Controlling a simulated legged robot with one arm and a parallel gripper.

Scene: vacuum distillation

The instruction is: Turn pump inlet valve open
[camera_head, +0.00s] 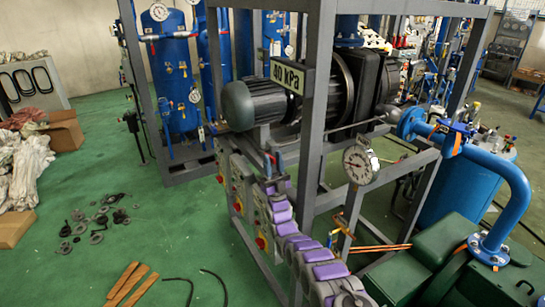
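A large blue pipe (513,188) arches from a flange (411,123) on the right side of the grey frame down to a green machine at the lower right. A valve-like fitting with blue and orange parts (455,137) sits by this pipe near the flange. I cannot tell for certain that it is the pump inlet valve, nor whether it is open or closed. A smaller fitting with yellow and red parts (342,226) sits lower on the frame, under a round gauge (360,165).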

